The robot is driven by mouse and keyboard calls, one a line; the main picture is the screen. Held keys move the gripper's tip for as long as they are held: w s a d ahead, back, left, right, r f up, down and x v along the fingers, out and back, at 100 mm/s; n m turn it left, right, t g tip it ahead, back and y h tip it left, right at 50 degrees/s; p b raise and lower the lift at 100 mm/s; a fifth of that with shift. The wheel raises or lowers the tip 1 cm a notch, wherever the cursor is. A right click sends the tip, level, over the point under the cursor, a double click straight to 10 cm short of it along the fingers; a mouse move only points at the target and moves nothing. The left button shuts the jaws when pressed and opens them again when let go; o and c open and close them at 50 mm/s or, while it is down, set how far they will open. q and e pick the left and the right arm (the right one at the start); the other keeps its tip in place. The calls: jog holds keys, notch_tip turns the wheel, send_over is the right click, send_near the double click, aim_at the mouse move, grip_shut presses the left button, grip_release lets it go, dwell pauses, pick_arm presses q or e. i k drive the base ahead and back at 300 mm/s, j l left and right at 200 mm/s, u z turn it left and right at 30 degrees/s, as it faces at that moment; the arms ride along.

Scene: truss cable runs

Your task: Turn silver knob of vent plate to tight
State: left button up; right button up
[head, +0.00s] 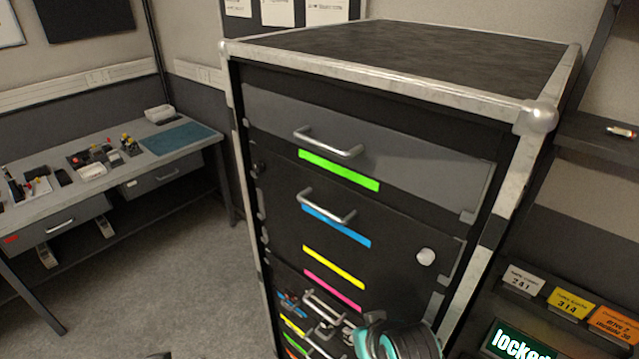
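The silver knob (426,257) is a small round pale knob at the right side of a dark front plate (385,235) on the rack. I take this plate as the vent plate; no label on it is readable. A mark showing how far the knob is turned cannot be made out. My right arm comes in at the bottom with a teal and black link. What looks like my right gripper (328,318) is below and left of the knob, apart from it, in front of the lower panels. Its finger opening cannot be made out. My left gripper is not in view.
The rack has a metal-edged frame (400,75), a grey upper drawer (400,155) and protruding handles (328,208). Colored strips mark the front. A "locked" display (520,342) and tags (570,303) are at lower right. A workbench (100,180) stands left, with open floor between.

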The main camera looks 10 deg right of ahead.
aim_at(426, 257)
jog(key=k+l+z, duration=0.4)
jog(key=i+z, duration=0.25)
jog(key=z, duration=0.15)
